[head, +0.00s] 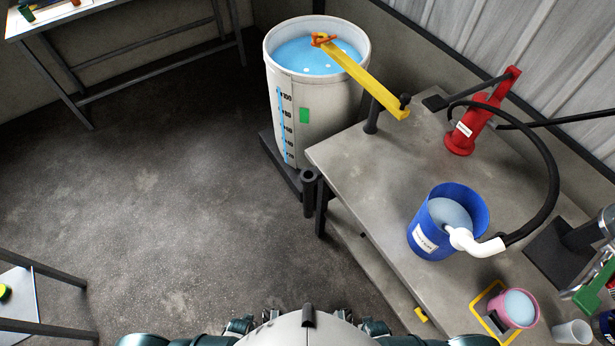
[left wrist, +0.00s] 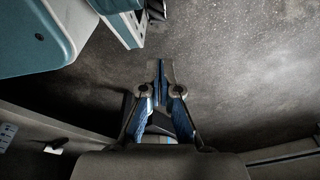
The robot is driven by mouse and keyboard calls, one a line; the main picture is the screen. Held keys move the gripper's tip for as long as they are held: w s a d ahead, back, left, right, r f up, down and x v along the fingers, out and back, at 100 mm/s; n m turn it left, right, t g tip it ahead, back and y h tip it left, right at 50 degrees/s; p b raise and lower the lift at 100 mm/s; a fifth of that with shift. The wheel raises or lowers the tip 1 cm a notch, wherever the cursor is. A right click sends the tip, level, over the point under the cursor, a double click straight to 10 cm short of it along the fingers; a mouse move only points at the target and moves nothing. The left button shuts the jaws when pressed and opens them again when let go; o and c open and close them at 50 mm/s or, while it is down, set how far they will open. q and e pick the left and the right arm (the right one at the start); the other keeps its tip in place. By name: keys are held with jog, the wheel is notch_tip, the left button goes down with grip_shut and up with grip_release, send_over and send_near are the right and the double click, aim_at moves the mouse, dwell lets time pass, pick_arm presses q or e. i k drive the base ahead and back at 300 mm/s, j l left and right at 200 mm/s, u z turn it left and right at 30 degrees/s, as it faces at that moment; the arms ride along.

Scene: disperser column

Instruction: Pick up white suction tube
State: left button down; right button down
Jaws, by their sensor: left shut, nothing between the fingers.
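The white suction tube (head: 472,241) is a bent white pipe. One end dips into the blue bucket (head: 419,240) of pale liquid on the grey table, and its other end joins a black hose (head: 553,165). My left gripper (left wrist: 160,65) shows only in the left wrist view, over bare floor. Its fingers are together at the tips and hold nothing. It is away from the tube, which that view does not show. My right gripper is not in view.
The grey table (head: 390,165) carries a red pump (head: 472,127), a pink cup (head: 514,309) and a clear cup (head: 573,332). A large white barrel (head: 328,125) of blue liquid stands at its left, with a yellow arm (head: 365,80) above. The floor at left is open.

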aim_at(461, 240)
jog(key=l+z, duration=0.1)
jog(key=z, duration=0.35)
jog(key=l+z, duration=0.1)
jog(key=z, duration=0.4)
jog(key=l+z, duration=0.1)
jog(key=z, duration=0.35)
jog(key=k+j+z, duration=0.1)
jog(key=j+z, duration=0.2)
jog(key=j, duration=0.4)
